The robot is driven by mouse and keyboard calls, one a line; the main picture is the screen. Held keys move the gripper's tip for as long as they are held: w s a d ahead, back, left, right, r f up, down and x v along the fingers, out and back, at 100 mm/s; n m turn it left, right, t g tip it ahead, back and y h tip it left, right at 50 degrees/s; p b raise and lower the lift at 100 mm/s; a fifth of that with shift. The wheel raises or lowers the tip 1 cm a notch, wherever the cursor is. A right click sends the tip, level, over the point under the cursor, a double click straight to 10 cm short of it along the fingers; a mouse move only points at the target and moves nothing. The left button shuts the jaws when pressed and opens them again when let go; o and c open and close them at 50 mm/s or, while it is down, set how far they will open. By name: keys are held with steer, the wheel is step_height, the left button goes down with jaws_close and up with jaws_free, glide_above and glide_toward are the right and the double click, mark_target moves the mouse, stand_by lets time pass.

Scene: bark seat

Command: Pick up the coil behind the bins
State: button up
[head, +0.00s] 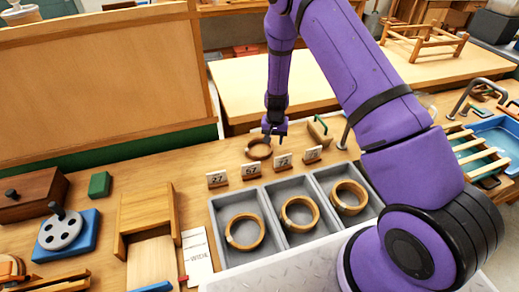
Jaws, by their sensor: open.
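The coil behind the bins (258,150) is a small brown ring lying on the wooden bench, behind the number cards. My gripper (275,137) is open, just above and at the right side of this coil, pointing down. I cannot tell whether its fingers touch the coil. Three grey bins stand in front, each with a larger wooden coil: the left bin (216,210) with its coil (245,232), the middle bin (270,192) with its coil (300,212), and the right bin (320,180) with its coil (349,196).
Several number cards (250,170) stand between the bins and the coil. A tan block with a green handle (319,131) stands right of my gripper. A wooden panel (100,75) rises at left. A blue tray (497,135) lies at right. My purple arm hides part of the bench.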

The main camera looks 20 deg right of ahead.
mark_target(272, 149)
steer(key=f, duration=0.1)
steer(key=a+f, duration=0.1)
steer(key=f, duration=0.1)
steer(key=shift+f, duration=0.3)
steer(key=shift+d+f, duration=0.1)
steer(key=shift+f, duration=0.55)
jaws_close()
